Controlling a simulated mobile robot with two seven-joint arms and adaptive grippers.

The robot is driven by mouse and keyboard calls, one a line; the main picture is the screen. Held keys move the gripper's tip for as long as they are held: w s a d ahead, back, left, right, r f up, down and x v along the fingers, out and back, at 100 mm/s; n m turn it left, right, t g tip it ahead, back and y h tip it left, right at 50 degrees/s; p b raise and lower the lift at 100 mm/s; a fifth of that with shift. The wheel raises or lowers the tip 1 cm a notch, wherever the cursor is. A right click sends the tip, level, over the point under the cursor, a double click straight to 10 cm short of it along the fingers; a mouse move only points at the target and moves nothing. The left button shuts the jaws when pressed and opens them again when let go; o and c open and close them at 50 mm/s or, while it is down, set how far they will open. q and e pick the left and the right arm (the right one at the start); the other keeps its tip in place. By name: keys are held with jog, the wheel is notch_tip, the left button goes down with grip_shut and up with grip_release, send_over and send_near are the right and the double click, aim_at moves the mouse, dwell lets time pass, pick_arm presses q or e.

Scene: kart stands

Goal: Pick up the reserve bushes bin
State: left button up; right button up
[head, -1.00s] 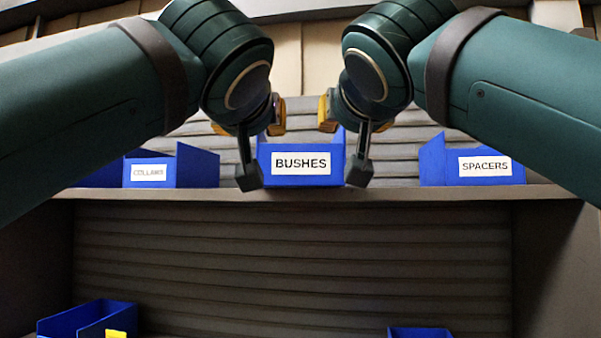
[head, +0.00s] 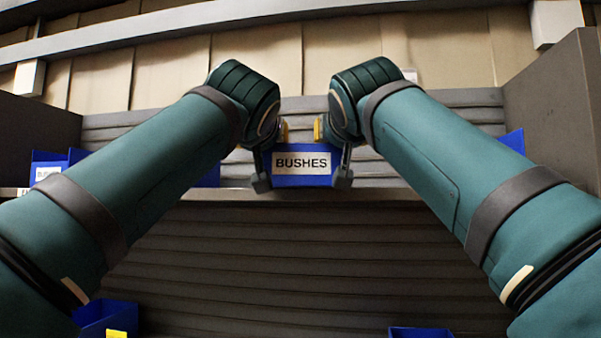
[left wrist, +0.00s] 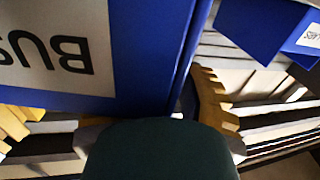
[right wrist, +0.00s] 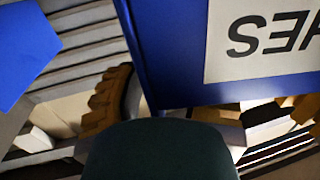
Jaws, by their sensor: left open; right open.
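A blue bin (head: 303,180) labelled BUSHES is at the middle of the shelf, between my two grippers. I cannot tell whether it rests on the shelf. My left gripper (head: 271,157) is open at its left side and my right gripper (head: 332,156) is open at its right side. The bin's front and label fill much of the left wrist view (left wrist: 140,50) and the right wrist view (right wrist: 170,60). Yellow toothed finger parts show close beside the bin there; contact is unclear. Another blue bin (head: 40,156) at far left has a small label that seems to start with BU.
Blue bins stand partly hidden behind my left arm (head: 208,178) and right arm (head: 513,141). A grey side panel (head: 560,110) closes the right end. The shelf edge (head: 300,196) runs below the bin. Two lower blue bins (head: 105,315) (head: 420,333) show at the bottom.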

pick_arm(q)
grip_shut()
pick_arm(e)
grip_shut()
pick_arm(q)
jog(key=shift+r, duration=0.2)
pick_arm(e)
jog(key=shift+r, duration=0.15)
